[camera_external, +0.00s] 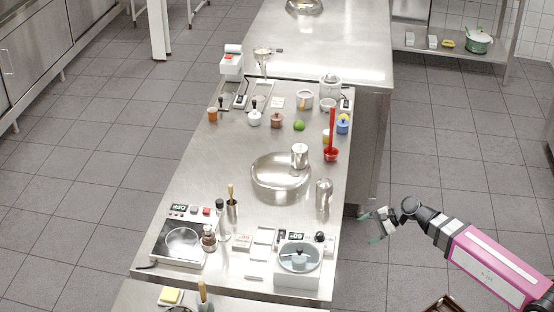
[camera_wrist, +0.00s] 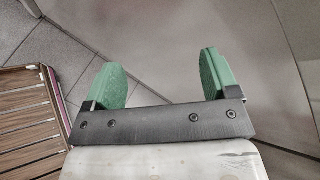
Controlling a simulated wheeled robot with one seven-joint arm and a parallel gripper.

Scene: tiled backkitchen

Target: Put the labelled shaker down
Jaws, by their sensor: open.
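My gripper (camera_external: 368,228) is open and empty, off the right side of the steel table (camera_external: 190,150). In the wrist view its two green fingers (camera_wrist: 162,82) stand wide apart with only floor and a grey metal surface beyond. No label can be made out on any shaker. A steel cylinder (camera_external: 324,195) that may be a shaker stands upright on the table near its right edge, left of my gripper. Another steel cup-like cylinder (camera_external: 299,155) stands in or just behind the wide steel bowl (camera_external: 265,178).
A red ladle (camera_external: 332,130) stands behind the bowl. A glass-lidded pot (camera_external: 298,262), a hot plate (camera_external: 180,243) and small jars crowd the table's front. A slatted wooden thing (camera_wrist: 30,115) shows left in the wrist view. Clear table lies left of the bowl.

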